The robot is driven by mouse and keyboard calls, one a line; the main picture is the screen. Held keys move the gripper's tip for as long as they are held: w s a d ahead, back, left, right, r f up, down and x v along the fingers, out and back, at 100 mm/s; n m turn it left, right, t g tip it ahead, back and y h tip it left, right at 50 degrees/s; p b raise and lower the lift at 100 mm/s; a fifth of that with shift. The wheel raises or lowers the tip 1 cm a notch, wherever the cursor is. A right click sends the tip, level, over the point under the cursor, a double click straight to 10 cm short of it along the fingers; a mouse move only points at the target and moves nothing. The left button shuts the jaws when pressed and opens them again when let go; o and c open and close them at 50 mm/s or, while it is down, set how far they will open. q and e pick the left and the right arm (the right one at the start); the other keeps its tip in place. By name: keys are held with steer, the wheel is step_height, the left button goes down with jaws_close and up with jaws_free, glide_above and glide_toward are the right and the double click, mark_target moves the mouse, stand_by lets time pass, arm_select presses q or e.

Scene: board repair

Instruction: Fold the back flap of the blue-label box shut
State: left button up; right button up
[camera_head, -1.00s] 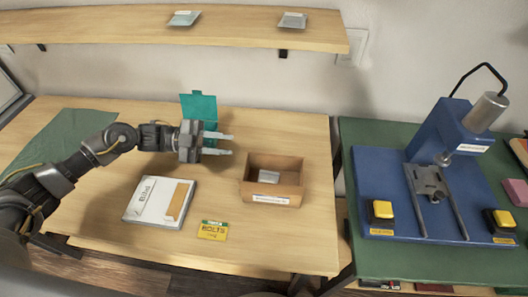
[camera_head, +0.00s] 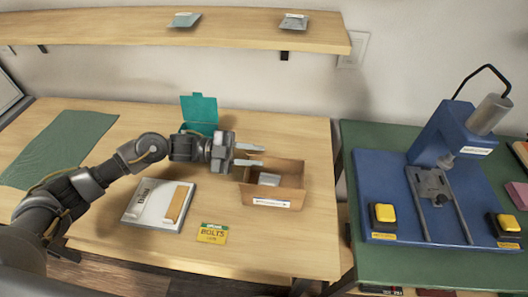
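An open brown cardboard box (camera_head: 288,195) stands on the wooden table, with a pale label strip (camera_head: 271,202) on its front. The label's colour is too small to tell surely. A small grey item (camera_head: 269,180) lies inside. The box's back edge is partly hidden by my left gripper, and I cannot make out the back flap clearly. My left gripper (camera_head: 262,155) is open, its two fingers pointing right, at the back left of the box. The lower finger overlaps the box's back left corner in view; touching cannot be told. My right gripper is not in view.
A teal box with raised lid (camera_head: 199,108) stands behind my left gripper. A white case (camera_head: 158,205) and a yellow-green BOLTS card (camera_head: 213,234) lie in front. A blue press (camera_head: 440,150) stands on the green table at right. The table right of the box is clear.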

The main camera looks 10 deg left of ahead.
arm_select(q)
steer(key=shift+d, duration=1.5)
steer(key=shift+c, duration=0.3)
jaws_close()
